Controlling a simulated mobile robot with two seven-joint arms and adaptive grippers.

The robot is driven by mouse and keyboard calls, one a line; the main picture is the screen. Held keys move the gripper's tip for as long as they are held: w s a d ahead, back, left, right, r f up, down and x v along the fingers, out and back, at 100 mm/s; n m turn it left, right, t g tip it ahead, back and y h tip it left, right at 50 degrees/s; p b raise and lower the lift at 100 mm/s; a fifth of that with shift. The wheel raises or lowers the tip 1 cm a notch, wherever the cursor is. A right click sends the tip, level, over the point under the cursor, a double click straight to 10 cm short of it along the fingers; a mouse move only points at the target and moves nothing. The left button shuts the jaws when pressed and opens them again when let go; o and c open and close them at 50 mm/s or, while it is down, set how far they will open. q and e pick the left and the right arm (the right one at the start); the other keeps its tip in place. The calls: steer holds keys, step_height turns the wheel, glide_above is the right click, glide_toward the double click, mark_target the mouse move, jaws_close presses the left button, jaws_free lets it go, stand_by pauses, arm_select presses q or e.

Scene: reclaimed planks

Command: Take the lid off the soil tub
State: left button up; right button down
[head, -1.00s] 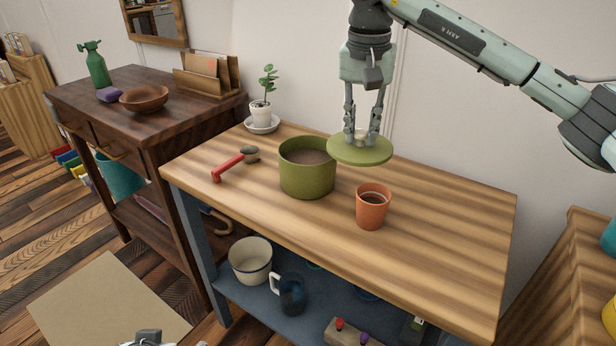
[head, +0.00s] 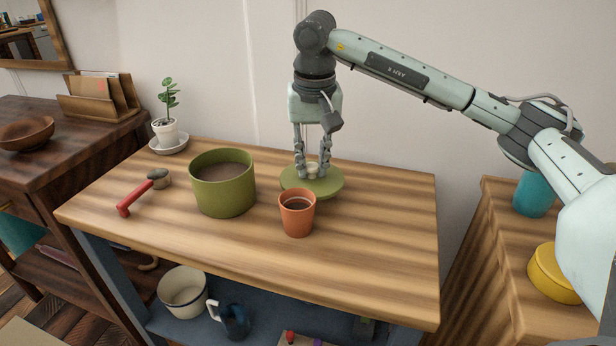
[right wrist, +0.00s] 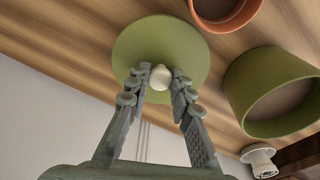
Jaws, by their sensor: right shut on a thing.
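The soil tub (head: 223,198) is a green round tub standing uncovered on the plank table, with dark soil showing inside. It also shows in the right wrist view (right wrist: 250,92). Its flat green lid (head: 333,186) is to the right of the tub and apart from it, level, at or very near the tabletop; I cannot tell if it touches. My right gripper (head: 312,172) is above the lid, shut on its pale knob (right wrist: 160,77), with one finger on each side. My left gripper is out of view.
A terracotta pot (head: 297,217) stands just in front of the lid. A red-handled tool (head: 136,197) lies left of the tub, and a potted plant (head: 165,131) stands behind on a saucer. The right part of the table (head: 390,230) is clear.

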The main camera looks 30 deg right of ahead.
mark_target(312, 167)
steer(key=shift+f, duration=1.65)
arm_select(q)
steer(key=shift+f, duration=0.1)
arm_select(e)
steer(key=shift+f, duration=0.15)
steer(key=c, duration=1.8)
jaws_free()
steer(key=o, duration=0.5)
steer(key=shift+c, duration=0.2)
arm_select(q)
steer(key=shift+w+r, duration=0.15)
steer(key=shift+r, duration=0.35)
